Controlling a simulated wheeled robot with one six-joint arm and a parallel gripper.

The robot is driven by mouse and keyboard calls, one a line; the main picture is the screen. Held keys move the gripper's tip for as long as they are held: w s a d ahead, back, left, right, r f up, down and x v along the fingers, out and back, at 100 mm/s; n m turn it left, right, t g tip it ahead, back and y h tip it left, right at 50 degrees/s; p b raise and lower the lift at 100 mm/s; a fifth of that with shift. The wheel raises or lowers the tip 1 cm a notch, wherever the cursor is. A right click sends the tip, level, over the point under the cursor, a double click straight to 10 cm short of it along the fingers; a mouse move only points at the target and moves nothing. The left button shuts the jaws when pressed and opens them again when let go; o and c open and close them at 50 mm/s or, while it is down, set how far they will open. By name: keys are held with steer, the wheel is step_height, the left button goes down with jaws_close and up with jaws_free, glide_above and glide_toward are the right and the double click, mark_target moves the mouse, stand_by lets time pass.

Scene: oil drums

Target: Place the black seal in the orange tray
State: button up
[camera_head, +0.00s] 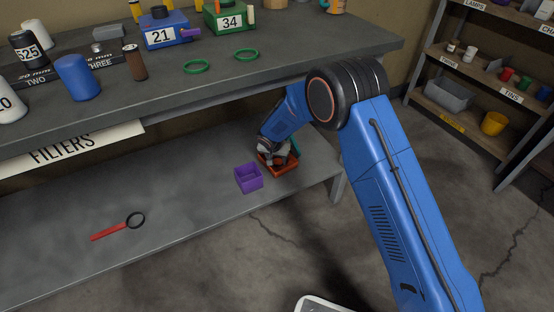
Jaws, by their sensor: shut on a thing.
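The orange tray (283,170) sits on the lower shelf near its right end, beside a purple tray. My gripper (271,157) reaches down at the tray's left back part, with its tips low over or inside it. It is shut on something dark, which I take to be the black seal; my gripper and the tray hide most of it. I cannot tell whether it touches the tray's floor.
The purple tray (248,178) stands just left of the orange one. A red-handled tool with a black ring (118,227) lies at the shelf's left.

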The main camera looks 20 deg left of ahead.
steer(key=o, duration=1)
steer(key=shift+v, duration=3.9)
